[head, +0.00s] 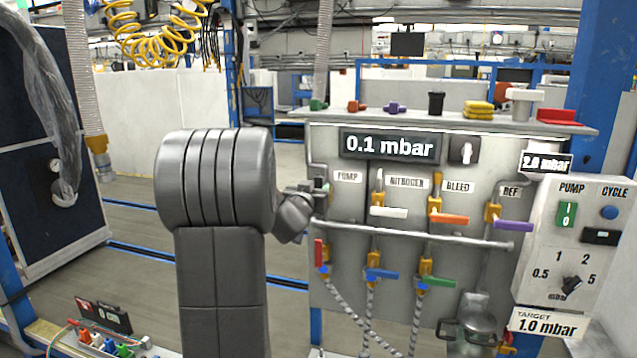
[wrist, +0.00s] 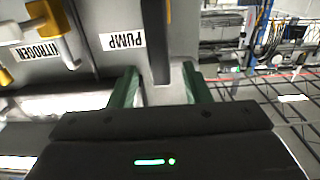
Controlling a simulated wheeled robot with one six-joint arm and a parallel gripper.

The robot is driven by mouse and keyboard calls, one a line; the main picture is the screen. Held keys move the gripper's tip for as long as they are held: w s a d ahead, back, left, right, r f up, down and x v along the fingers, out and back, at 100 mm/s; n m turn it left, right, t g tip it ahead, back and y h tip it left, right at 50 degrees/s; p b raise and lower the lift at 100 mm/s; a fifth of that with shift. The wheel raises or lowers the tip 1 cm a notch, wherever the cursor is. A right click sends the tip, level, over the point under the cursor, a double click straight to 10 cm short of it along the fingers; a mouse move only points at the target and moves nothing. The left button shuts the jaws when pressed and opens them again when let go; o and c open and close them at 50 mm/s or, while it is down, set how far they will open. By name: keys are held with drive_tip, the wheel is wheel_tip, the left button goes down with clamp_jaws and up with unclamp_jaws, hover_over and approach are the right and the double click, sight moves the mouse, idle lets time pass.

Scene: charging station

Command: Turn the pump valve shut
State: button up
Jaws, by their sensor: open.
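The PUMP label (head: 347,177) is at the left end of the valve panel (head: 345,280) in the head view. It shows upside down in the wrist view (wrist: 124,40). My gripper (head: 321,186) is at the panel's left edge, beside this label, and hides much of the valve there. In the wrist view my gripper (wrist: 160,70) is open, with its two green fingers apart. A dark straight bar (wrist: 155,35), apparently the pump valve's lever, stands upright between the fingers. I cannot tell whether either finger touches it.
The white nitrogen lever (head: 389,212) is close to the right, followed by the orange bleed lever (head: 449,219) and purple lever (head: 513,225). A horizontal pipe (head: 420,234) runs below them. The display (head: 390,146) reads 0.1 mbar. A control box (head: 572,250) stands at right.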

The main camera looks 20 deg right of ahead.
sight(318, 185)
drive_tip(key=shift+x, duration=1.75)
clamp_jaws()
